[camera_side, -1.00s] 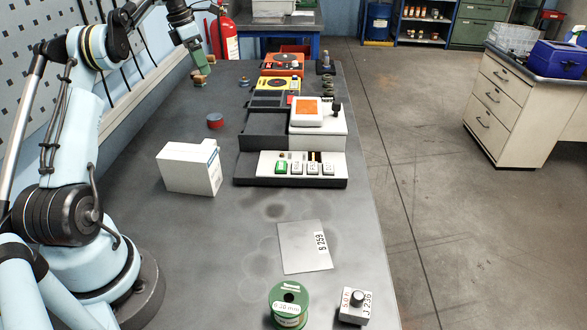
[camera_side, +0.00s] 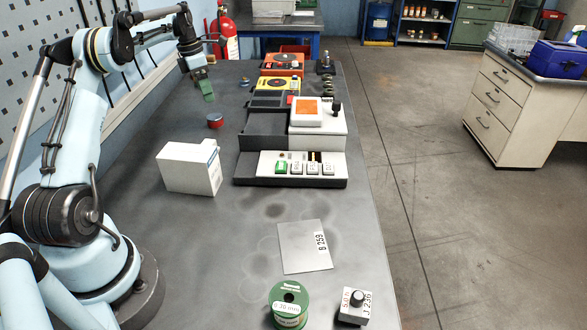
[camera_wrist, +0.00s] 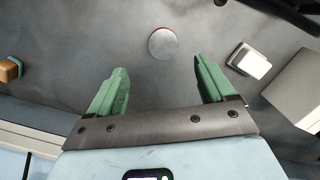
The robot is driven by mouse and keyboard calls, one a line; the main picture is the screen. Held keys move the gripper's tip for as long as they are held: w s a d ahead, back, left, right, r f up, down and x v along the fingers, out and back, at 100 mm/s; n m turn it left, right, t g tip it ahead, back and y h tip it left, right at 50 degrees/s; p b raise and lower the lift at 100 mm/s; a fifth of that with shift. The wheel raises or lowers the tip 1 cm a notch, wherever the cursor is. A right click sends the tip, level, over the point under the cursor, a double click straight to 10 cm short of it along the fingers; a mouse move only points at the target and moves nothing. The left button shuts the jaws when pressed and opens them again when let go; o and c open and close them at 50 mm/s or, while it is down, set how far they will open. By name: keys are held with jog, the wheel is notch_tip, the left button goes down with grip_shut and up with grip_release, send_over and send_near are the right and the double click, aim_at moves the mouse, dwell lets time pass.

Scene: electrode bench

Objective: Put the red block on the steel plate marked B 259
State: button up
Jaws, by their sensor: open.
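The steel plate marked B 259 (camera_side: 303,248) lies flat and bare near the front. My gripper (camera_side: 207,92) hangs over the far left of the bench, beyond the red piece and apart from it. In the wrist view its green fingers (camera_wrist: 160,88) are wide apart with nothing between them. A round grey-topped disc with a reddish rim (camera_wrist: 163,42) lies ahead of them.
The white carton (camera_side: 188,168) stands between the red piece and the plate. The dark-based console (camera_side: 290,168) borders them on the right. A green spool (camera_side: 289,305) and a knob box (camera_side: 354,305) stand in front.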

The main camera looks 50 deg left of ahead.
aim_at(214, 116)
jog(key=shift+w+d+f, duration=0.15)
jog(key=shift+f, duration=1.3)
jog(key=shift+w+d+f, duration=0.15)
jog(key=shift+w+f, duration=0.05)
jog(key=shift+f, duration=1.25)
jog(key=shift+w+d+f, duration=0.15)
jog(key=shift+f, duration=1.3)
grip_shut()
jog(key=shift+r, duration=0.1)
